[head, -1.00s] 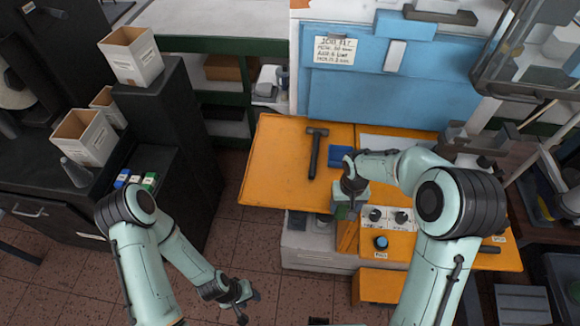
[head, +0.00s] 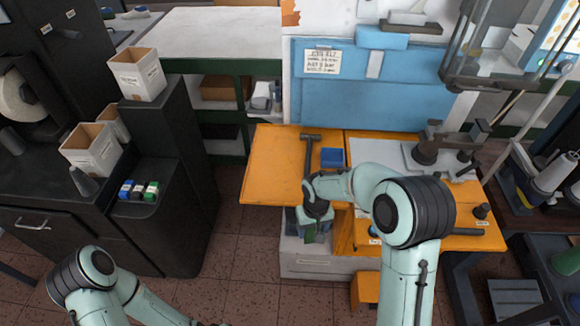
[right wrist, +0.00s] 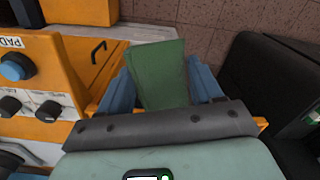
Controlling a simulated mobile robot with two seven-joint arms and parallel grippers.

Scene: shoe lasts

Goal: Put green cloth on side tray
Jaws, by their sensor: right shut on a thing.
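The green cloth (right wrist: 158,80) is between the two blue fingers of my right gripper (right wrist: 161,68) in the right wrist view, which is shut on it. In the head view, my right gripper (head: 312,228) is low in front of the orange left wing of the bench (head: 268,170). This flat wing may be the side tray; I cannot tell for sure. Only a little of the cloth (head: 310,236) shows there, at the fingers. My left arm runs out at the bottom edge of the head view, and its gripper is out of sight.
A hammer (head: 308,155) and a blue box (head: 332,157) lie on the bench top. A black cabinet (head: 165,130) with white boxes stands at the left. The tiled floor (head: 235,235) between cabinet and bench is clear. Control knobs (right wrist: 45,108) show in the right wrist view.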

